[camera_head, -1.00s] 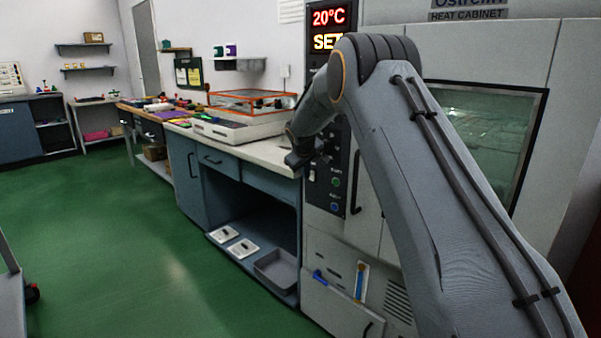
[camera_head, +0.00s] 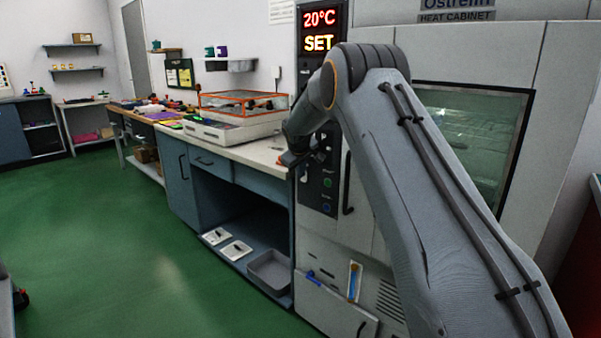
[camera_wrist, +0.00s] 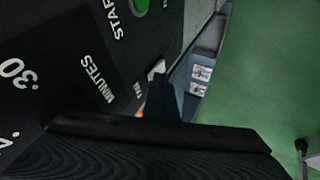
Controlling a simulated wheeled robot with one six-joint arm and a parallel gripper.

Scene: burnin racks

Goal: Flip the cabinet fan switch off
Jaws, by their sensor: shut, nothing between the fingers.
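The heat cabinet's dark control panel (camera_head: 318,197) is at the centre of the head view, with the small pale fan switch (camera_head: 304,174) on its left part. In the wrist view a white switch lever (camera_wrist: 157,68) stands beside the "FAN" lettering. My gripper (camera_head: 285,160) is in front of the panel's left edge, close to the switch. In the wrist view my shut, empty gripper (camera_wrist: 157,80) has its dark tip right at the lever; I cannot tell whether they touch. An orange-red glow shows beside the finger. The switch's on or off position is unclear.
A green START button (camera_wrist: 141,6) and the minutes dial markings (camera_wrist: 95,78) lie close by on the panel. A vertical door handle (camera_head: 348,184) is right of it. The workbench (camera_head: 262,152) adjoins on the left. Green floor (camera_head: 110,240) is open further left.

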